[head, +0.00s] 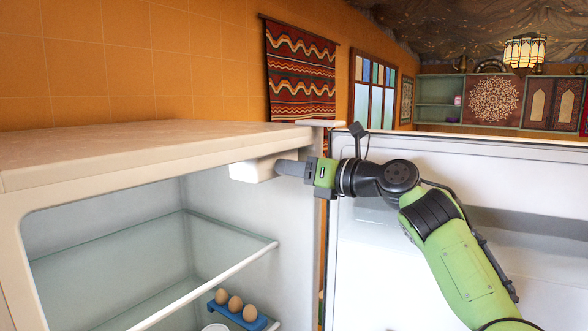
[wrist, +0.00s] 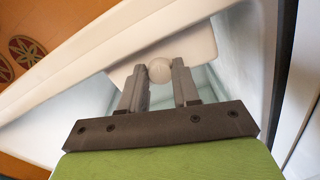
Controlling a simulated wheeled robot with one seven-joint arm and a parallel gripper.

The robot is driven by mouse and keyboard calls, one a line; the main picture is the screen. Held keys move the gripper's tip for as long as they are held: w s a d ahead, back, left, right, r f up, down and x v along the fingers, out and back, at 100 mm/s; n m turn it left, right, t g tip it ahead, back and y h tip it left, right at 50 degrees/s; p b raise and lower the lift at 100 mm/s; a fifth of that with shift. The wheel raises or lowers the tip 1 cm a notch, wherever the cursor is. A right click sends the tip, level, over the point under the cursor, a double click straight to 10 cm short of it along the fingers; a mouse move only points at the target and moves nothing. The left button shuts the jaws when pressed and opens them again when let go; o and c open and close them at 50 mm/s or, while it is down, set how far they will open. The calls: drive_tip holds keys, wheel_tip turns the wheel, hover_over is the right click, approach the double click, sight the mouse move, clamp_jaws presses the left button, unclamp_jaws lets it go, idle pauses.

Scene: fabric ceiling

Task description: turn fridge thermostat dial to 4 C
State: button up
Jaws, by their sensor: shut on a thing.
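The thermostat dial (wrist: 159,70) is a small round whitish knob on the cream thermostat housing (wrist: 185,42). In the head view the housing (head: 250,171) hangs under the fridge's top inside edge. My gripper (wrist: 159,77) has one grey finger on each side of the dial and is shut on it. In the head view my gripper (head: 279,168) reaches the housing from the right, and the dial is hidden there. I cannot make out any marks or a pointer on the dial, so its setting cannot be told.
The fridge (head: 110,147) stands open, its door (head: 450,170) swung out to the right behind my arm. Below the housing is a glass shelf (head: 235,258). Eggs sit in a blue holder (head: 243,317) lower down. The space beneath my gripper is clear.

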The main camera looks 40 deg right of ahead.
drive_tip(key=o, duration=1)
drive_tip(key=shift+o, duration=0.2)
drive_tip(key=b+v, duration=0.2)
drive_tip(key=v, duration=1.3)
drive_tip(key=shift+s+d, duration=0.2)
drive_tip(key=shift+s, duration=0.15)
